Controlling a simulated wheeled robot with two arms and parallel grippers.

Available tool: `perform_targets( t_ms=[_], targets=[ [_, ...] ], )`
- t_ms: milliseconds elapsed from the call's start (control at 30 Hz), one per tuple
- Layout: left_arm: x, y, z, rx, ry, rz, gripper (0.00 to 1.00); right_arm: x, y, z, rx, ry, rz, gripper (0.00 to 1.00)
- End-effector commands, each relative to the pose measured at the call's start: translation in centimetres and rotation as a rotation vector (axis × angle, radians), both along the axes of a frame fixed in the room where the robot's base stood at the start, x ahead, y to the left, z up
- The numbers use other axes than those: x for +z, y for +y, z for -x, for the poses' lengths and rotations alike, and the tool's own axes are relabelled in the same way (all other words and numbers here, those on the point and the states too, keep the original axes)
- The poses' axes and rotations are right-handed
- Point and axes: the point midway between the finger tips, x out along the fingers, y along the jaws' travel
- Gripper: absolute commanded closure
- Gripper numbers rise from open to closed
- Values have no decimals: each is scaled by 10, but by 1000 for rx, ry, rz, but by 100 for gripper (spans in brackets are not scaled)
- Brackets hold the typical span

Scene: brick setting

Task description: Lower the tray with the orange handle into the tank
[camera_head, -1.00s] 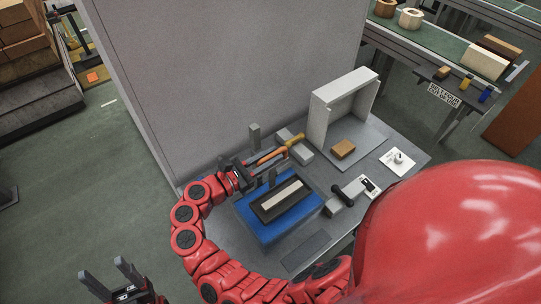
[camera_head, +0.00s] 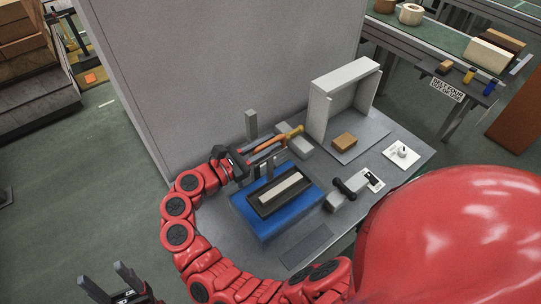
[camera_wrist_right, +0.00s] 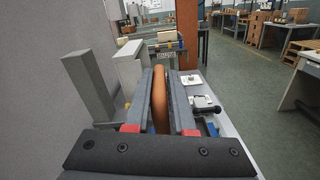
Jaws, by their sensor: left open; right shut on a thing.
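The orange handle (camera_head: 268,146) is a long bar at the back of the table, ending near a yellow tip. My right gripper (camera_head: 246,158) is shut on it; in the wrist view, the handle (camera_wrist_right: 160,95) runs lengthwise between the two fingers. Short dark uprights show below the handle; I cannot tell if they belong to the tray. The tray itself is not clearly visible. The blue tank (camera_head: 262,226) stands in front of the handle, with a dark-rimmed top and a pale strip inside. My left gripper (camera_head: 108,281) is open and empty at the lower left, away from the table.
A grey post (camera_head: 251,124) stands behind the handle. A white open-fronted frame (camera_head: 320,112) and brown block (camera_head: 344,140) are to the right. A dark-handled grey device (camera_head: 346,191) sits right of the tank. A tall grey panel (camera_head: 215,80) stands behind the table.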

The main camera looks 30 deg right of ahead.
Motion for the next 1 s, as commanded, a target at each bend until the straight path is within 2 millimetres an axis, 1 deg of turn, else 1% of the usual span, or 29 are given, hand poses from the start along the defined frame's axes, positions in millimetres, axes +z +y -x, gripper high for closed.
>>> perform_targets(
  t_ms=[33,367,700,833,900,1000],
  targets=[
    [-23,0,0,0,0,0,40,-15,4,-6,21,-3,-5,100],
    [-93,0,-1,0,0,0,40,-28,5,-6,27,-1,-6,100],
    [-163,0,-1,0,0,0,40,-52,1,3,15,10,-7,100],
    [-183,0,-1,0,0,0,40,-64,0,4,12,14,-7,100],
    [-189,0,-1,0,-1,0,40,-68,0,5,11,14,-7,100],
    [-192,0,-1,0,0,0,40,-69,-1,5,9,15,-6,100]
  ],
)
